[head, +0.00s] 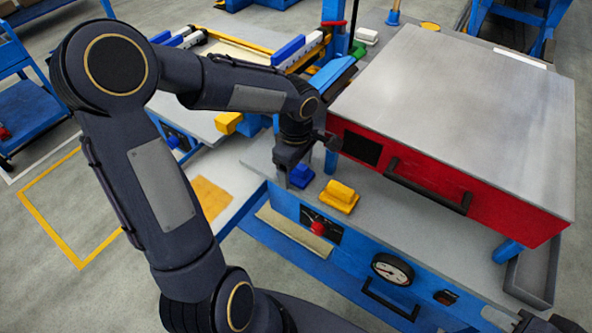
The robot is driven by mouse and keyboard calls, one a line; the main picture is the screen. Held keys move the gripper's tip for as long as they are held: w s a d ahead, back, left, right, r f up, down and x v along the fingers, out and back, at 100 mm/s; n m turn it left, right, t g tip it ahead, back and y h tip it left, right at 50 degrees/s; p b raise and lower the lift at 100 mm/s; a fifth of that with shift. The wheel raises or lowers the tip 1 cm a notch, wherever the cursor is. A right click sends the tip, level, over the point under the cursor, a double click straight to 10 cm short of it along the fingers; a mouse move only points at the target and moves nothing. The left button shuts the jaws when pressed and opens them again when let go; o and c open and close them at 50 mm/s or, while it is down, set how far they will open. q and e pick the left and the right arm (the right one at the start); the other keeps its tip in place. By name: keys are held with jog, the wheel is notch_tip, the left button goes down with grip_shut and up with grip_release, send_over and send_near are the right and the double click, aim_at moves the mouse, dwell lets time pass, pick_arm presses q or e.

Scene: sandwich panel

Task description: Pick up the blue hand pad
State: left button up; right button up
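A small blue hand pad (301,177) sits on the grey ledge at the front of the press, just left of a yellow hand pad (340,197). My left gripper (289,164) points down right above and beside the blue pad and hides part of it. I cannot tell whether its fingers touch the pad or how far apart they are. A dark part of my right gripper (545,324) shows at the bottom right corner, cut off by the frame edge; its fingers cannot be made out.
A red box with a large grey metal lid (465,110) and a dark front handle stands right of my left gripper. Below the ledge, a blue panel carries a red knob (318,228) and a round gauge (392,269). Another workbench (205,125) stands behind my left arm.

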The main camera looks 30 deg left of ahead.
pick_arm(q)
jog(key=c, duration=1)
jog(key=shift+r, duration=0.15)
jog(key=shift+r, duration=0.3)
notch_tip(320, 180, up, 2)
jog(key=shift+r, duration=0.1)
jog(key=s+a+r, duration=0.2)
jog(key=s+r, duration=0.1)
jog(key=s, duration=0.1)
jog(key=s+a+r, duration=0.2)
jog(key=s+r, duration=0.1)
jog(key=s, duration=0.1)
jog(key=s+a+r, duration=0.3)
jog(key=s+r, duration=0.1)
jog(key=shift+b, duration=0.3)
